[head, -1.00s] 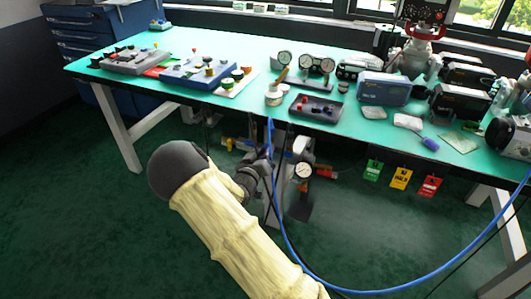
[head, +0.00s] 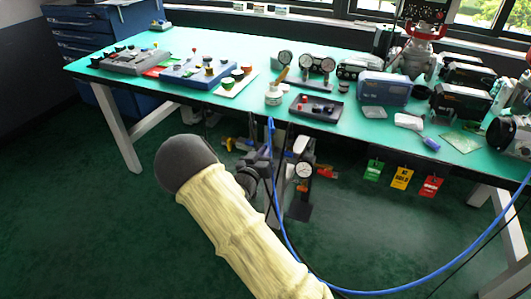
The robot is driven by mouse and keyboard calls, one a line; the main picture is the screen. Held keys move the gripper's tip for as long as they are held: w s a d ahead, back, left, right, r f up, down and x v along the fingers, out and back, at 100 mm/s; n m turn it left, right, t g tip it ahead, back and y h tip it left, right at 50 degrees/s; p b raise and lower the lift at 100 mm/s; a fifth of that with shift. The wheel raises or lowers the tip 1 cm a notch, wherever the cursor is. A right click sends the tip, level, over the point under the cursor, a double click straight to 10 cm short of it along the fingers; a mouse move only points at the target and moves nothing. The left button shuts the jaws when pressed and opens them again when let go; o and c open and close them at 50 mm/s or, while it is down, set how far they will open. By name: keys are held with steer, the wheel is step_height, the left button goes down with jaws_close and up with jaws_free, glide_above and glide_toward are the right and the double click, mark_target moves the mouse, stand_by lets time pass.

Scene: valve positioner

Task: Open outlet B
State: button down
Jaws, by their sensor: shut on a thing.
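Under the bench front stands a valve assembly (head: 302,190) with a round white gauge (head: 304,170). A red handle (head: 325,171) shows on its right and a yellow part (head: 231,144) on its left. My gripper (head: 266,156) is at the left side of the assembly, shut on a part of it. My own wrist and sleeve-covered arm come up from the lower right and bend at the dark joint. The held part is mostly hidden by the gripper. I cannot read which outlet is B.
The green bench (head: 235,110) above holds panels, gauges and blue-grey devices. A blue hose (head: 330,288) hangs from the bench front and loops to the right. Green, yellow and red tags (head: 401,178) hang from the bench edge. The floor at left is clear.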

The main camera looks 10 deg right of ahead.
steer(key=shift+m+b, duration=0.7)
steer(key=shift+m, duration=1.2)
steer(key=c, duration=1.8)
jaws_free()
steer(key=shift+s, duration=0.1)
steer(key=p+v, duration=0.2)
steer(key=v, duration=1.5)
steer(key=shift+a+p, duration=0.15)
steer(key=shift+p, duration=0.2)
